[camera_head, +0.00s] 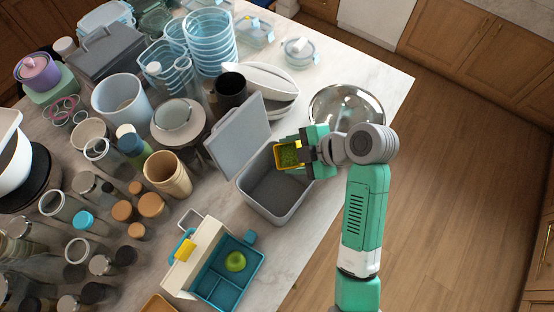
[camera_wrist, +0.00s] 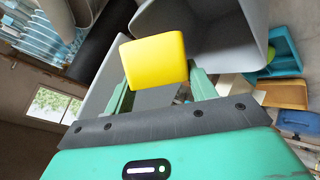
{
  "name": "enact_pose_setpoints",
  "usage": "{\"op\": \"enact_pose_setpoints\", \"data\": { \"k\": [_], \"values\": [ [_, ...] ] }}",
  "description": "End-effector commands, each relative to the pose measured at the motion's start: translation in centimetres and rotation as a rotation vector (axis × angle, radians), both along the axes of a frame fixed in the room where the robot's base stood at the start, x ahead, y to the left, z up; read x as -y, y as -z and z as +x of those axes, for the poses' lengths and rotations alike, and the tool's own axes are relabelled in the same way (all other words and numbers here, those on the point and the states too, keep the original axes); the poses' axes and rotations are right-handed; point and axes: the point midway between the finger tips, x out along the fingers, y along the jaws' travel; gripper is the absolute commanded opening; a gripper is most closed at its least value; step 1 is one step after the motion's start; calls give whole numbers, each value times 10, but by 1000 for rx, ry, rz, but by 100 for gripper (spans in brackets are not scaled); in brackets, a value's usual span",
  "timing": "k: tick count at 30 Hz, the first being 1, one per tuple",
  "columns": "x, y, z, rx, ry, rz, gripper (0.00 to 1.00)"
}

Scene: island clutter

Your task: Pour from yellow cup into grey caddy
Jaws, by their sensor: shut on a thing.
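The yellow cup (camera_head: 287,156) is held by my gripper (camera_head: 302,150), with green contents visible in its opening in the head view. In the wrist view the yellow cup (camera_wrist: 154,61) sits between my two fingers, its outer side facing the camera. The grey caddy (camera_head: 268,210) stands on the counter with its lid (camera_head: 238,135) raised on the left side. The cup is above the caddy's far right part. The caddy's visible inside is bare in the head view. In the wrist view the caddy (camera_wrist: 215,38) lies beyond the cup.
A metal bowl (camera_head: 345,107) stands behind my gripper. A teal divided box (camera_head: 226,277) with a green apple (camera_head: 236,261) stands in front of the caddy. Many cups, jars and containers crowd the left. The counter's right edge runs close beside the caddy.

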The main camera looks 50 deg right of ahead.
Motion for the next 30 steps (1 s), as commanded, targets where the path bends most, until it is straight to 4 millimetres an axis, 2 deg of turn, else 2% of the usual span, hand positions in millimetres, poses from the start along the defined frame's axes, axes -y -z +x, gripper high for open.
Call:
{"op": "enact_pose_setpoints", "data": {
  "k": [13,21,30],
  "values": [
    [-1,0,0,1,-1,-7,33],
    [-7,7,0,1,-2,-134,33],
    [-6,5,0,1,0,-142,33]
  ]
}}
